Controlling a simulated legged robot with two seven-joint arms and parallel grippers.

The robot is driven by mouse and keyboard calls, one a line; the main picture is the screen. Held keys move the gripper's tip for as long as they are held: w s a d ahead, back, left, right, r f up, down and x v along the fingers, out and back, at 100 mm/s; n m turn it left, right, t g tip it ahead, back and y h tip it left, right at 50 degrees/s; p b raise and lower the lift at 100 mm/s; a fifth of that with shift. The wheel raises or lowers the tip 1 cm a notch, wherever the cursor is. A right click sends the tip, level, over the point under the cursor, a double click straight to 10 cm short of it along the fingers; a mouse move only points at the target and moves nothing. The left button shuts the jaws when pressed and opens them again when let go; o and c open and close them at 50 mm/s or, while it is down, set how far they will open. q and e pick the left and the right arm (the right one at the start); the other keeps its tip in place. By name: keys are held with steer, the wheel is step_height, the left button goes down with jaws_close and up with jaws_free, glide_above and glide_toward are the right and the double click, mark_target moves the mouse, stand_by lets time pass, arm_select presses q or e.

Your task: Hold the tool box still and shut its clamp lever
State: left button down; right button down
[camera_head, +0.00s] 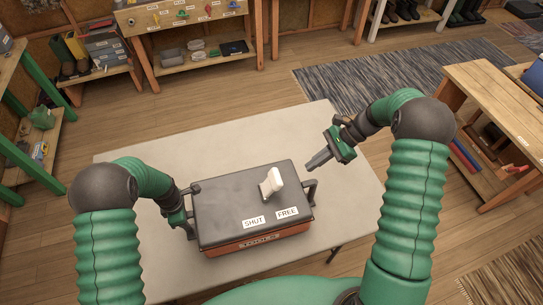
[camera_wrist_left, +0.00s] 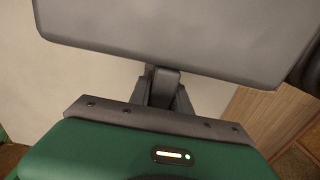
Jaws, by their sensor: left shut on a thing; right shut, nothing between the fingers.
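The tool box (camera_head: 235,200) stands on the table, with a dark grey lid and an orange-red lower body. Its white clamp lever (camera_head: 271,183) stands up from the lid, behind the labels SHUT (camera_head: 254,222) and FREE (camera_head: 287,212). I cannot tell which label it lines up with. My left gripper (camera_head: 188,222) is shut on the left side handle (camera_head: 192,189). In the left wrist view its fingers (camera_wrist_left: 160,88) meet at the edge of the grey box (camera_wrist_left: 190,35). My right gripper (camera_head: 312,166) is shut and empty, above and behind the right handle (camera_head: 311,190), apart from the lever.
The pale table (camera_head: 150,262) is otherwise clear around the box. A wooden workbench (camera_head: 500,105) stands at the right, shelves (camera_head: 195,60) with tools at the back, and a green-framed rack (camera_head: 35,150) at the left. A dark rug (camera_head: 385,80) lies behind the table.

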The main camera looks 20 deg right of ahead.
mark_target(270, 185)
steer(key=x, duration=0.6)
steer(key=shift+s, duration=0.1)
steer(key=a, duration=0.1)
steer(key=a+r, duration=0.1)
steer(key=a, duration=0.1)
steer(key=shift+r, duration=0.3)
steer(key=shift+a+r, duration=0.15)
steer(key=shift+a, duration=0.05)
steer(key=shift+a+r, duration=0.1)
